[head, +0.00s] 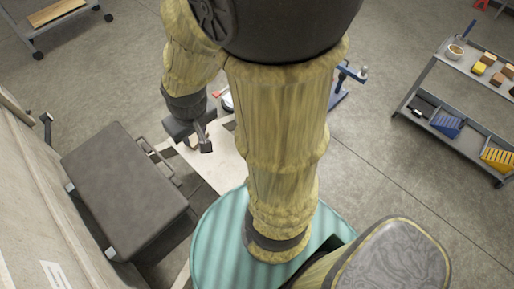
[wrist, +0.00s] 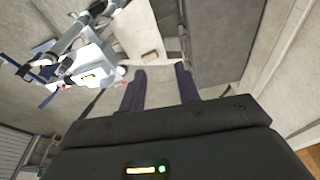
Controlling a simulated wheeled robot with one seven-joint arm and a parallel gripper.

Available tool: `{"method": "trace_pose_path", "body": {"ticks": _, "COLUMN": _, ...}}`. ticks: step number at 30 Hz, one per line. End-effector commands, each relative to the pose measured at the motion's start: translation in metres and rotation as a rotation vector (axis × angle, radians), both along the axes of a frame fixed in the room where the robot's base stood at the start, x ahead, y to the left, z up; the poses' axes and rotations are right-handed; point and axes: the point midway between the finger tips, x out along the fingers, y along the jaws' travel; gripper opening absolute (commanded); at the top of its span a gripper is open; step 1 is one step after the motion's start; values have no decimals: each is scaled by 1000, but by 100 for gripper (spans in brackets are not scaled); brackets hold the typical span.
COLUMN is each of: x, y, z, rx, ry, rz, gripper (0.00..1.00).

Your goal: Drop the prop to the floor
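I cannot tell for certain which part is the prop. A blue metal fitting (head: 343,88) stands to the right of my arm in the head view, partly hidden behind it. In the wrist view, a white and blue metal assembly with grey bars (wrist: 88,65) lies left of my fingers, apart from them. My gripper (head: 204,138) hangs above a pale flat surface (head: 212,168) in the head view. In the wrist view, the two dark fingers of my gripper (wrist: 160,84) are spread apart, with nothing visibly held between them.
A dark grey case (head: 125,190) stands at the left beside a pale wall. A shelf cart (head: 436,92) with small items and trays is at the right. Another cart (head: 60,12) is at the top left. Concrete floor (head: 390,190) is open between my arm and the right cart.

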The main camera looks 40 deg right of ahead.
Motion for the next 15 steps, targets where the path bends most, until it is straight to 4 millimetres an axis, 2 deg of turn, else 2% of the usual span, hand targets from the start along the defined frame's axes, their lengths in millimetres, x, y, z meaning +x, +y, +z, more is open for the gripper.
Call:
{"method": "trace_pose_path", "body": {"ticks": 5, "x": 6, "y": -10, "z": -17, "rx": 8, "ry": 5, "rz": -65, "gripper": 32}}
{"method": "trace_pose_path", "body": {"ticks": 11, "x": 23, "y": -48, "z": -69, "rx": 45, "ry": 21, "rz": -306, "gripper": 32}}
{"method": "trace_pose_path", "body": {"ticks": 15, "x": 35, "y": -84, "z": -111, "rx": 85, "ry": 33, "rz": -522, "gripper": 32}}
